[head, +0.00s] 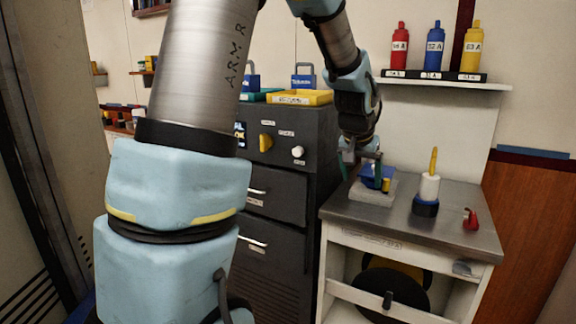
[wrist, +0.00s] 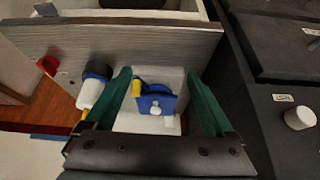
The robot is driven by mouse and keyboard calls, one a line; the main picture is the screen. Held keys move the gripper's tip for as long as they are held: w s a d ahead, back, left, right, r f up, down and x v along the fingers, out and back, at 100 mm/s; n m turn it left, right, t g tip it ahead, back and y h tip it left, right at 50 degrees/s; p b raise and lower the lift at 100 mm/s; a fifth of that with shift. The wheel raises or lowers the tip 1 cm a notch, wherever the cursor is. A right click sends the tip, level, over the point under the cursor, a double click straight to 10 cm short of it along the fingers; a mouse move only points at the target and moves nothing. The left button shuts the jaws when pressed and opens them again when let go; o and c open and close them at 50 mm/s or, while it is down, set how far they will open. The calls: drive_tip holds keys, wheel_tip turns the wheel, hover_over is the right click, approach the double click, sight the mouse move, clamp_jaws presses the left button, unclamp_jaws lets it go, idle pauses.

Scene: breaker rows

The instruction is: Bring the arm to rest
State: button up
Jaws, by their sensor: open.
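My gripper (head: 362,165) hangs at the end of my arm above the left part of a metal-topped table (head: 330,205). In the wrist view its two green fingers (wrist: 160,78) are spread apart with nothing held between them. Beyond and between the fingers is a blue piece (wrist: 148,103) with a yellow part, on a pale block (wrist: 125,124). In the head view the blue piece (head: 372,183) sits on the grey block (head: 372,197), partly hidden by my gripper. I cannot tell if the fingers touch it.
A white cylinder with a yellow top (head: 430,187) and a small red item (head: 471,220) stand on the table to the right. A dark cabinet (head: 290,180) with knobs adjoins it on the left. Red, blue and yellow bottles (head: 434,52) stand on a shelf above.

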drive_tip(key=s+a+f+n+g+y, duration=0.1)
drive_tip(key=s+a+f, duration=0.1)
drive_tip(key=s+a, duration=0.3)
drive_tip(key=s+a+f+n+g+p, duration=0.1)
drive_tip(key=s+a, duration=0.4)
drive_tip(key=a, duration=0.6)
drive_tip(key=s+a+f+n+g+y, duration=0.1)
drive_tip(key=s+a+f+n, duration=0.2)
drive_tip(key=s+a, duration=0.2)
drive_tip(key=a, duration=0.3)
drive_tip(key=shift+a+y, duration=0.3)
drive_tip(key=shift+a, duration=0.05)
